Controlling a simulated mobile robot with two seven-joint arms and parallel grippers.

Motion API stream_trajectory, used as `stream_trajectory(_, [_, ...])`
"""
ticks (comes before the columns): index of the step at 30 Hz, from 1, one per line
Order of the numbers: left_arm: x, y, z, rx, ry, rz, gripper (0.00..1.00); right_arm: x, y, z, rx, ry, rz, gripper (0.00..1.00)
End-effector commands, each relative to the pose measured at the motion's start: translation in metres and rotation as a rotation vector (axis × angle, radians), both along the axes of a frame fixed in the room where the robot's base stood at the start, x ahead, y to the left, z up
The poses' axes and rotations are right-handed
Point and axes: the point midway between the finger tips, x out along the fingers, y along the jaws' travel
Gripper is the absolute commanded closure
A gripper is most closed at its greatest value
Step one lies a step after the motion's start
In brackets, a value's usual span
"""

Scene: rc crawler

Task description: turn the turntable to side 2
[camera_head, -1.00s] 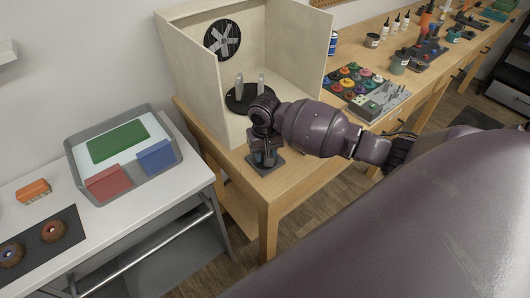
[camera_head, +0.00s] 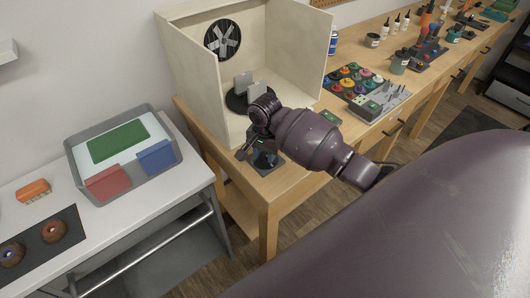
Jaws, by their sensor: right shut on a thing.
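The turntable (camera_head: 235,103) is a black disc on the floor of a pale wooden booth. Two light grey upright panels (camera_head: 244,81) stand on it and show their broad faces. No side number is readable. My right gripper (camera_head: 246,152) is in front of the booth, pointing down beside a dark square base (camera_head: 269,161) on the bench's front corner. It is shut on a small part at this base; that part is mostly hidden by the fingers, and its shape cannot be told. My left gripper is not in view.
The booth wall (camera_head: 295,50) rises close behind my right arm, with a black fan (camera_head: 222,40) at its back. A tray of colour pots (camera_head: 356,82) and a grey block (camera_head: 379,101) lie to the right. A grey tray (camera_head: 125,155) sits on the left table.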

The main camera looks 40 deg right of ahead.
Motion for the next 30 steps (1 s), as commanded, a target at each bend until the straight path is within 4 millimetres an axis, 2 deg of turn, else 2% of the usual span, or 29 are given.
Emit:
stream_trajectory(18, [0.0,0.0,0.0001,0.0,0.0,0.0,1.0,0.0014,-0.0011,0.0018,-0.002,-0.005,-0.047,0.88])
stream_trajectory(19, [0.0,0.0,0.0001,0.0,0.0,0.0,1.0,0.0014,-0.0009,0.0018,-0.002,-0.005,-0.047,0.63])
stream_trajectory(24, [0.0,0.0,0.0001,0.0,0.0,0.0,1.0,0.001,-0.0007,0.0012,-0.002,-0.003,-0.046,0.39])
stream_trajectory(30, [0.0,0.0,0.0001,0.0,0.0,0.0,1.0,0.0004,-0.0003,0.0006,0.0,-0.001,-0.045,0.39])
